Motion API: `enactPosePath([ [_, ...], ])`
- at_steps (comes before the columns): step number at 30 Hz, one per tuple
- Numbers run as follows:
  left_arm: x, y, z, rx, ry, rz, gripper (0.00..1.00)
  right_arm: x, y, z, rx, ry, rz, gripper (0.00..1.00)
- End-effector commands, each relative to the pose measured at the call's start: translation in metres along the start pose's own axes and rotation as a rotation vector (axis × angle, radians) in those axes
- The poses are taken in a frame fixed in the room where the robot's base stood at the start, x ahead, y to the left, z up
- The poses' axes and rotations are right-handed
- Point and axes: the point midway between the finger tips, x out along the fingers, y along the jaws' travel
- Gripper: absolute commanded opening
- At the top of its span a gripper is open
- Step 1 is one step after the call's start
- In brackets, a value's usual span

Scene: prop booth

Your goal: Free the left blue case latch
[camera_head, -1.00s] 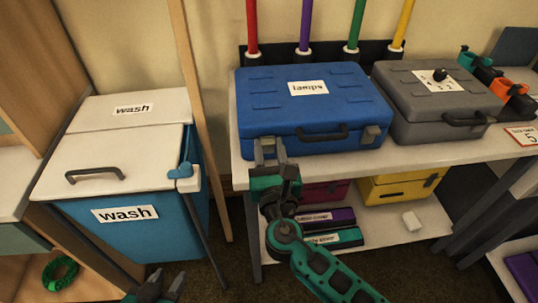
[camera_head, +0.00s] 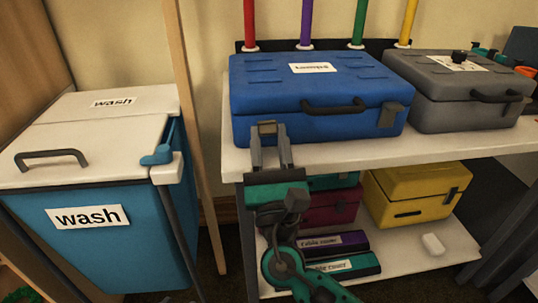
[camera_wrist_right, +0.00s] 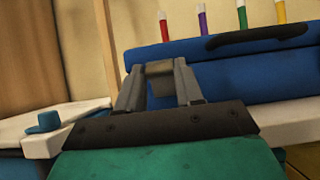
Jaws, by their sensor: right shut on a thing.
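The blue case (camera_head: 310,92), labelled "lamps", lies closed on the white shelf top. Its left latch (camera_head: 267,129) is a small grey clasp at the front left. Its right latch (camera_head: 391,115) sits at the front right corner. My right gripper (camera_head: 269,140) reaches up from below and is shut on the left latch. In the right wrist view the left latch (camera_wrist_right: 160,72) shows between the two fingertips (camera_wrist_right: 160,82). I cannot tell whether the latch is still fastened. My left gripper is not in view.
A grey case (camera_head: 460,90) stands to the right of the blue case. A white-lidded blue wash bin (camera_head: 90,230) stands at left, with a wooden post (camera_head: 185,110) between. Below are a yellow case (camera_head: 415,195) and a red case (camera_head: 330,207).

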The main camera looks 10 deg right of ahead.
Motion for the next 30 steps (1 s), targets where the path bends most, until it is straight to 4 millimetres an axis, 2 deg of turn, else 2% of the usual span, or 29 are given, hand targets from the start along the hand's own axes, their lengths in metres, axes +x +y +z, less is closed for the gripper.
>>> enactPosePath([
  [20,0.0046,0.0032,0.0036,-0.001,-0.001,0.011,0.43,0.0000,-0.0007,0.0001,0.001,-0.043,-0.002,0.06],
  [21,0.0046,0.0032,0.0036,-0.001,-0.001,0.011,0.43,0.0000,-0.0007,0.0001,0.001,-0.043,-0.002,0.39],
  [28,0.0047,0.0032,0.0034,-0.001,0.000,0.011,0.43,-0.0007,-0.0003,-0.0005,0.001,-0.041,-0.001,0.61],
  [30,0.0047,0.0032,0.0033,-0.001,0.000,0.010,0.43,-0.0009,-0.0002,-0.0007,0.001,-0.040,-0.001,0.62],
])
